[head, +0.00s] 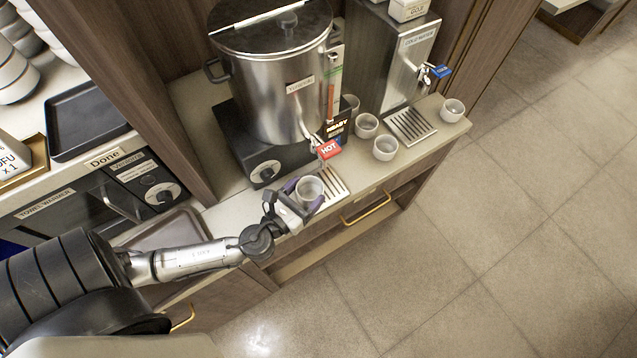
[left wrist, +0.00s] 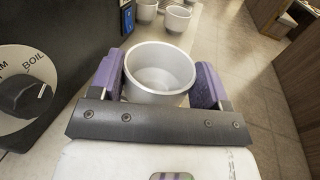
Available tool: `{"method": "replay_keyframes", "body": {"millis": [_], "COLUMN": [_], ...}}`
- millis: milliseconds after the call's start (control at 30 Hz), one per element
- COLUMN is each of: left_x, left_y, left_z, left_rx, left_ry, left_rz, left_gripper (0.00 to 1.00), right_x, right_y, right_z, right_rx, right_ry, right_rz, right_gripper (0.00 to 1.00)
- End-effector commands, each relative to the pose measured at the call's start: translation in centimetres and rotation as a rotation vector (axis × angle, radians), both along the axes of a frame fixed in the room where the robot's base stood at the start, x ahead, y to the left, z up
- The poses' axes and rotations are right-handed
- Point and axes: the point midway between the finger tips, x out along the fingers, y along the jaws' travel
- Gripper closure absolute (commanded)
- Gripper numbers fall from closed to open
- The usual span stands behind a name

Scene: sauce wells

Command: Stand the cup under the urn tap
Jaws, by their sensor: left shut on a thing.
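The steel urn (head: 280,88) stands on a black heater base at the back of the counter. Its tap has a red HOT tag (head: 328,149), above a slotted drip grate (head: 334,184). My left gripper (head: 309,192) is shut on a light grey cup (head: 309,188), upright, at the left part of the grate, a little in front and left of the tap. In the left wrist view the cup (left wrist: 159,72) sits between the purple finger pads and looks empty. I cannot tell whether its base touches the grate. My right gripper is not in view.
Several more cups stand right of the urn, one nearest (head: 385,148) and one at the far right (head: 452,110). A cold water dispenser (head: 408,65) has its own grate (head: 411,126). The urn's dial (left wrist: 25,95) is close left of my gripper. The counter's front edge is near.

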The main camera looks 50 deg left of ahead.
Motion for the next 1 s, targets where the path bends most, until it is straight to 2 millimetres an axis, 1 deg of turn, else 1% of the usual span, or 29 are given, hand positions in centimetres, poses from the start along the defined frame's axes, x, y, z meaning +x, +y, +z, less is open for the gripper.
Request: {"method": "replay_keyframes", "body": {"millis": [33,100,200,300,500,567,733,800,1000], "left_x": [1.2,2.4,3.7,4.4,4.8,4.8,4.7,4.7,4.7], "left_y": [0.1,0.2,0.3,0.4,0.4,0.4,0.4,0.4,0.4], "left_z": [0.2,0.2,0.1,0.0,-0.4,-1.0,-3.2,-3.7,-3.5], "left_rx": [0.001,0.0,0.0,0.0,0.0,0.0,0.001,0.0,-0.001], "left_ry": [-0.004,-0.003,-0.002,-0.001,0.001,0.002,0.002,0.002,0.0], "left_rz": [0.0,0.0,0.0,0.001,0.001,0.001,0.001,0.0,0.0], "left_gripper": [0.58,0.58,0.58,0.58,0.58,0.58,0.58,0.58,0.58], "right_x": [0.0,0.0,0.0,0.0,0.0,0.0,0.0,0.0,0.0], "right_y": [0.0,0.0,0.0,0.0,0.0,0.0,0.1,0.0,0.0], "right_z": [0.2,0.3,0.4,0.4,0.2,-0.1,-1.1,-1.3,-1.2], "right_rx": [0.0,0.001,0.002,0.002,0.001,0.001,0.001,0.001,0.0], "right_ry": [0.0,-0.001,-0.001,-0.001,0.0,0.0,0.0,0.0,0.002], "right_rz": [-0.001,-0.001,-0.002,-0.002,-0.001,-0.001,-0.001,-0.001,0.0], "right_gripper": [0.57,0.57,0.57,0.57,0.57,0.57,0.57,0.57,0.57]}}
